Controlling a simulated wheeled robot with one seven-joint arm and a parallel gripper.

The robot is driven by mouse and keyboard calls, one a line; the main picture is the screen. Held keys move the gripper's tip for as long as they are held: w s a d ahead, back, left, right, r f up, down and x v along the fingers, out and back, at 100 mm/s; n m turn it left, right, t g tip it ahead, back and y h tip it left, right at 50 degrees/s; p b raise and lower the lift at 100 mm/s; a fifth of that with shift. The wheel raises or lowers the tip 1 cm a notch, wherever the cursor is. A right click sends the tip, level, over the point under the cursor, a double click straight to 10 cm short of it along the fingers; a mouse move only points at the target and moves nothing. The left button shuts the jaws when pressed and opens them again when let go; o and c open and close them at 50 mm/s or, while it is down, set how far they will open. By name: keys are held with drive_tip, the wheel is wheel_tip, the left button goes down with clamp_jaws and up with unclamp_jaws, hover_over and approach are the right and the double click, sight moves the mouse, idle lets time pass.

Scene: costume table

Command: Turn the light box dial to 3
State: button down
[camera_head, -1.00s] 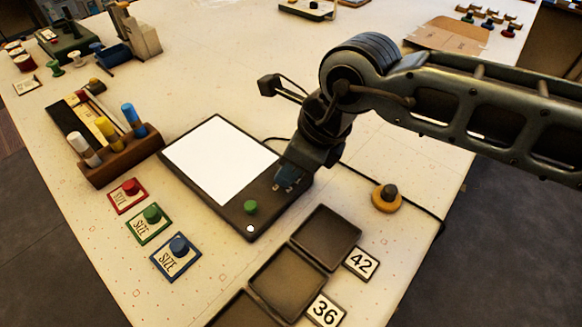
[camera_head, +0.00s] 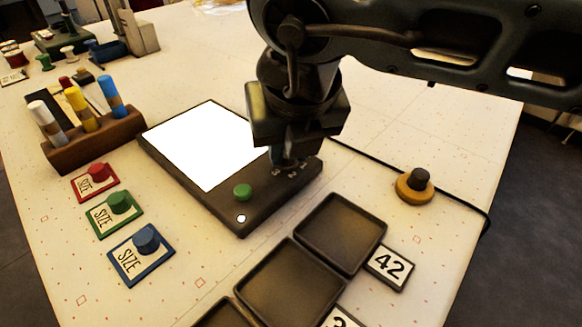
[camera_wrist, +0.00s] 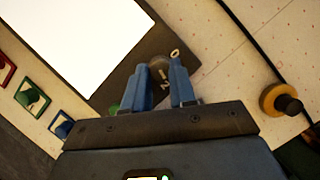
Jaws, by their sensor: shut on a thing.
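The light box (camera_head: 215,150) is a dark flat box with a bright white panel, lying on the table left of my gripper. It also shows at the upper left of the wrist view (camera_wrist: 75,40). Its dial (camera_wrist: 158,63) is a grey knob at the box's edge, between my blue fingers, with white figures around it. A 0 and a 2 can be read in the wrist view; the pointer cannot be made out. My gripper (camera_head: 288,158) points down over the box's right end and is shut on the dial. In the head view the gripper hides the dial.
A green button (camera_head: 242,191) and a small white light sit on the box's front edge. Dark trays (camera_head: 339,232) with number cards lie in front. An orange-based knob (camera_head: 415,186) and a black cable lie right. A marker rack (camera_head: 95,140) and size cards stand left.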

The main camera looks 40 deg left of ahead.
drive_tip(key=m+b, duration=0.1)
drive_tip(key=b, duration=0.1)
drive_tip(key=m+h+b, duration=0.1)
drive_tip(key=m+b, duration=0.1)
drive_tip(key=m+t+b, duration=0.1)
drive_tip(key=b, duration=0.1)
drive_tip(key=shift+s+a+f+m, duration=0.2)
drive_tip(key=shift+a+f+m, duration=0.05)
drive_tip(key=shift+f+m, duration=0.1)
drive_tip(key=m+h+b, duration=0.1)
drive_tip(key=m+b, duration=0.2)
drive_tip(key=b, duration=0.1)
drive_tip(key=shift+a+r+m+t+h, duration=0.1)
drive_tip(key=shift+a+m+t+h, duration=0.05)
drive_tip(key=shift+m+t+h, duration=0.25)
drive_tip(key=m+h+b, duration=0.1)
drive_tip(key=m+b, duration=0.2)
drive_tip(key=shift+a+r, duration=0.1)
drive_tip(key=shift+a+r+m+g+h+b, duration=0.15)
drive_tip(key=shift+m+h+b, duration=0.3)
drive_tip(key=shift+m, duration=0.55)
drive_tip(key=shift+f+m+g+h+b, duration=0.15)
drive_tip(key=shift+m+h+b, duration=0.3)
drive_tip(key=shift+m, duration=0.5)
drive_tip(key=shift+r, duration=0.1)
drive_tip(key=c, duration=0.9)
unclamp_jaws()
drive_tip(key=shift+r, duration=0.1)
drive_tip(key=shift+p+v, duration=0.7)
drive_tip(key=shift+v, duration=3.15)
